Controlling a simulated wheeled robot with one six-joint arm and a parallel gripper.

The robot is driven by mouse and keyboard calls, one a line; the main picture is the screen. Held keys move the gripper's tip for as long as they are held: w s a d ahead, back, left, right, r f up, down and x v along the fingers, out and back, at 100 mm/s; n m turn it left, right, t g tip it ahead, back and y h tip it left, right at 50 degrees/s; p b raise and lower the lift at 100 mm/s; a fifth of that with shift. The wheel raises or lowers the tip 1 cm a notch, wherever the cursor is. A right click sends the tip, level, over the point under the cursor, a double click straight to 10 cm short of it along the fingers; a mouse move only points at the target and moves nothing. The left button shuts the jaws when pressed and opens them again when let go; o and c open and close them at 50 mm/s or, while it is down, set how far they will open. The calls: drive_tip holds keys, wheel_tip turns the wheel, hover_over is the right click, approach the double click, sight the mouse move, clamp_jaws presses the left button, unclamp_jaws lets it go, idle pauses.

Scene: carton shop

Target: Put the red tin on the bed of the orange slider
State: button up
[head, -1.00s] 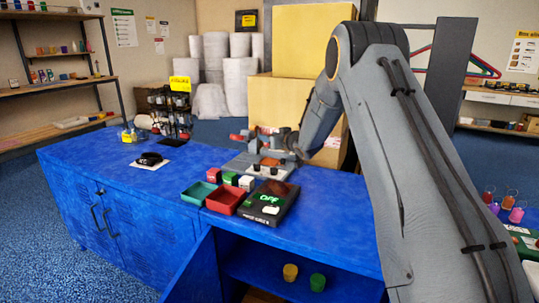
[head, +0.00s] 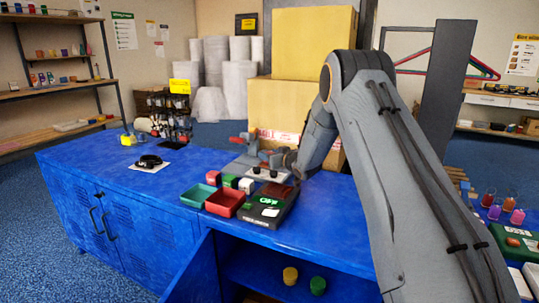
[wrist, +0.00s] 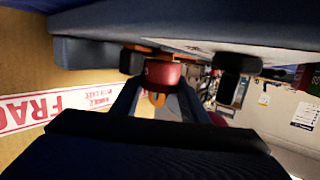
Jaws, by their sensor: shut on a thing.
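In the wrist view my gripper (wrist: 160,85) is shut on the red tin (wrist: 162,73), which sits between its two fingers. Small orange parts (wrist: 157,98) show right by the tin; I cannot tell whether the tin touches them. In the head view my gripper (head: 284,160) is low over the blue bench, at a pale grey plate (head: 245,170) with dark knobs. The tin is not clear there, and the orange slider's bed is mostly hidden by the gripper and too small to make out.
A green tray (head: 196,196), a red tray (head: 224,204) and a black device with a green display (head: 268,207) stand in front of the plate. Small red, green and white blocks lie between. Cardboard boxes (head: 290,105) rise behind. The bench's left part is mostly clear.

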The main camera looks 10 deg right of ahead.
drive_tip(key=shift+f, duration=0.3)
